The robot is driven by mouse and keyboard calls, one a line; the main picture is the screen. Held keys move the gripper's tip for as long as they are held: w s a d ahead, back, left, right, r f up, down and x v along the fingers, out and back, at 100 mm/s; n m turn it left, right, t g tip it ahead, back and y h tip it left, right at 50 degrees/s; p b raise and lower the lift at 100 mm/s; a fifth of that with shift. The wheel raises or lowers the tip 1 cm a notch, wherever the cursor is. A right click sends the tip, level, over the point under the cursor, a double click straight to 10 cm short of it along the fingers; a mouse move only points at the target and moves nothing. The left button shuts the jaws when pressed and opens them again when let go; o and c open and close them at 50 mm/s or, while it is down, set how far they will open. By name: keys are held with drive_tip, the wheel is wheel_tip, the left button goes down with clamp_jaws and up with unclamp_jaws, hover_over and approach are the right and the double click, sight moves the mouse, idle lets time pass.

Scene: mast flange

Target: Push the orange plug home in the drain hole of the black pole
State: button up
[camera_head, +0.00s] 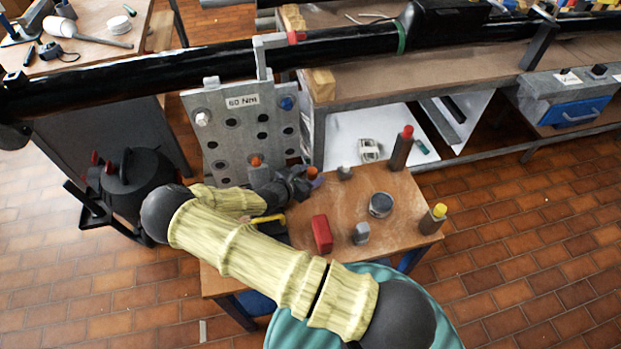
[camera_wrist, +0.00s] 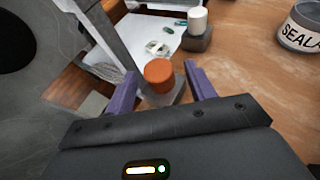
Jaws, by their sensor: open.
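The orange plug (camera_wrist: 158,76) stands on a small grey block at the table edge in the wrist view. It also shows in the head view as a small orange top (camera_head: 312,172) beside the gripper. My gripper (camera_wrist: 158,88) has its two purple fingers apart, one on each side of the plug; I cannot tell that either touches it. In the head view my gripper (camera_head: 308,184) is low over the table, in front of the grey plate. The black pole (camera_head: 160,76) runs across the top of the head view. I cannot make out its drain hole.
A grey plate with holes (camera_head: 238,135), marked 60 Nm, stands behind the wooden table (camera_head: 345,258). On the table are a red block (camera_head: 321,234), a tin (camera_head: 381,204), a grey block (camera_head: 361,233) and bottles with red (camera_head: 403,148) and yellow (camera_head: 433,218) caps.

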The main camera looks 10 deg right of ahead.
sight(309, 174)
idle(0.3)
drive_tip(key=c, duration=1.1)
drive_tip(key=shift+c, duration=0.2)
drive_tip(key=shift+r+p, duration=0.55)
wheel_tip(309, 174, up, 6)
drive_tip(key=p, duration=0.5)
drive_tip(key=shift+r+p, duration=0.2)
drive_tip(key=shift+p, duration=0.15)
drive_tip(key=s+a, duration=0.3)
drive_tip(key=a, duration=0.1)
drive_tip(key=s+a+p, duration=0.1)
drive_tip(key=s+a, duration=0.3)
drive_tip(key=a, duration=0.1)
drive_tip(key=s+a, duration=0.3)
drive_tip(key=a, duration=0.2)
drive_tip(key=shift+s+a+f, duration=0.25)
drive_tip(key=shift+s, duration=0.1)
